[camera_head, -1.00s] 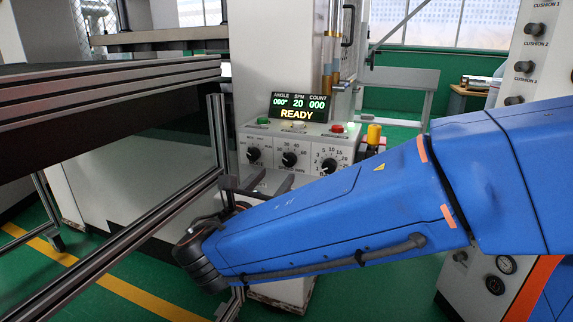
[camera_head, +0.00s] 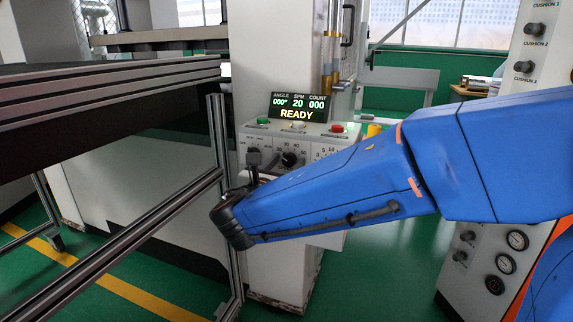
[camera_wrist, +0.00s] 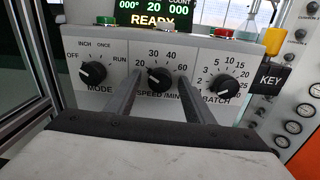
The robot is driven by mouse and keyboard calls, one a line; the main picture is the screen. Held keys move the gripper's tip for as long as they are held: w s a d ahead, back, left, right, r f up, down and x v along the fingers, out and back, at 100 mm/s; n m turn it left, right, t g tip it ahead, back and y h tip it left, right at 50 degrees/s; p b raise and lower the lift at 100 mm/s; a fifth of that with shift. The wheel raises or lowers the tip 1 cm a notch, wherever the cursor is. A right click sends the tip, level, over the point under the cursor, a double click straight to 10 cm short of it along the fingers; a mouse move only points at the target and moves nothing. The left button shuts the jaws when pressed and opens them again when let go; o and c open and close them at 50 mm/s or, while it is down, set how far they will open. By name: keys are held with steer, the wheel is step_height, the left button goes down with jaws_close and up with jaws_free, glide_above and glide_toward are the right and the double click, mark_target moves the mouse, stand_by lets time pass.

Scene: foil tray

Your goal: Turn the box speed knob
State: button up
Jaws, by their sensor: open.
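The control box (camera_head: 330,143) is a light panel with three black knobs. The speed knob (camera_head: 289,159) is the middle one, labelled SPEED/MIN; in the wrist view (camera_wrist: 160,79) its pointer appears to be turned toward 20. My gripper (camera_wrist: 161,82) is open and empty. In the wrist view its two dark fingers reach toward the panel, one on each side of the speed knob. Whether they touch it or stop short is unclear. In the head view a dark finger shows before the mode knob, and my blue arm hides part of the gripper and panel.
The mode knob (camera_wrist: 93,73) is left of the speed knob and the batch knob (camera_wrist: 228,87) right. The display (camera_head: 299,107) reads READY, SPM 20. Green, white and red buttons line the box top. A yellow key part (camera_wrist: 273,42) sticks up at right. A metal-railed frame (camera_head: 110,83) stands left.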

steer(key=c, duration=1)
steer(key=shift+c, duration=0.2)
steer(key=shift+m, duration=0.3)
steer(key=m, duration=0.3)
steer(key=shift+f+m, duration=0.1)
steer(key=shift+m, duration=2)
steer(key=o, duration=1)
